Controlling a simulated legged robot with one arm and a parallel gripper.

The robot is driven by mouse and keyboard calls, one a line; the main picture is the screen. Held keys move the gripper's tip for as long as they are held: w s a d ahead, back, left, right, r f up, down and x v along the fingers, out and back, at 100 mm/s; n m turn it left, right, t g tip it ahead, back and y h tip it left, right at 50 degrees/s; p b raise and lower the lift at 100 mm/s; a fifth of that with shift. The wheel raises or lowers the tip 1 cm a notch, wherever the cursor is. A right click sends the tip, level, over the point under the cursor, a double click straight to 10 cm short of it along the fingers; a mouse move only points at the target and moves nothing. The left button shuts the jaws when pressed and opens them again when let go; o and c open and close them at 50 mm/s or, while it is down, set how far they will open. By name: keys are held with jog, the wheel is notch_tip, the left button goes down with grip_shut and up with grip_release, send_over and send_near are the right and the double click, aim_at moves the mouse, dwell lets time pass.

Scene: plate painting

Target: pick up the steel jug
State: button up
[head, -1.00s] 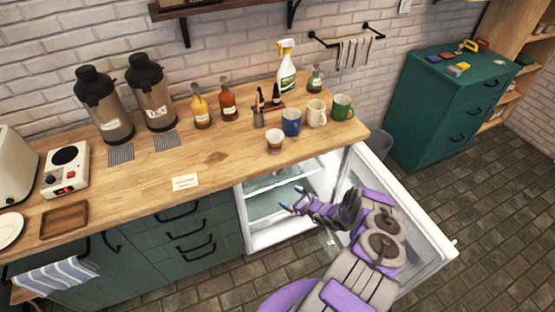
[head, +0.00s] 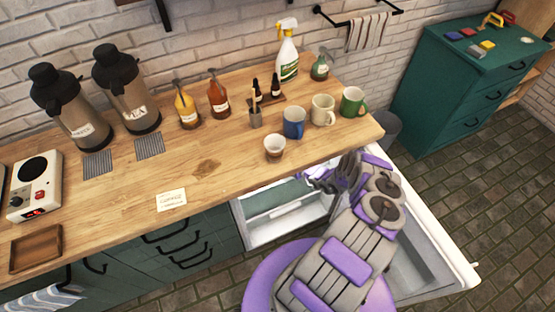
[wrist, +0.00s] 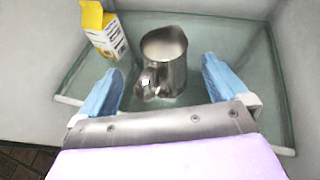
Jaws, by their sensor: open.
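The steel jug (wrist: 172,66) stands upright on a glass shelf (wrist: 214,50) inside the fridge in the wrist view, with its handle toward me. It looks filled with something pale. My gripper (wrist: 163,88) is open, its blue fingertips on either side of the jug's near part, apart from it. In the head view my gripper (head: 318,178) reaches into the open fridge (head: 285,225) under the counter. The jug is hidden there.
A yellow and white carton (wrist: 103,32) stands on the shelf left of the jug. The fridge door (head: 425,215) is open on the right. The wooden counter (head: 130,195) overhangs the fridge, with a small cup (head: 275,148) and mugs near its edge.

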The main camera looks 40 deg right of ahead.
jog(key=b+x, duration=0.6)
jog(key=b, duration=0.3)
jog(key=shift+d+f, duration=0.25)
jog(key=shift+d, duration=0.35)
jog(key=shift+w+a+r, duration=0.1)
jog(key=shift+a, duration=0.1)
jog(key=shift+c, duration=0.3)
jog(key=shift+a+r, duration=0.1)
jog(key=shift+a, duration=0.2)
jog(key=c, duration=0.3)
jog(key=shift+d, duration=0.3)
jog(key=c, duration=0.7)
jog(key=shift+a, duration=0.1)
jog(key=c, duration=0.6)
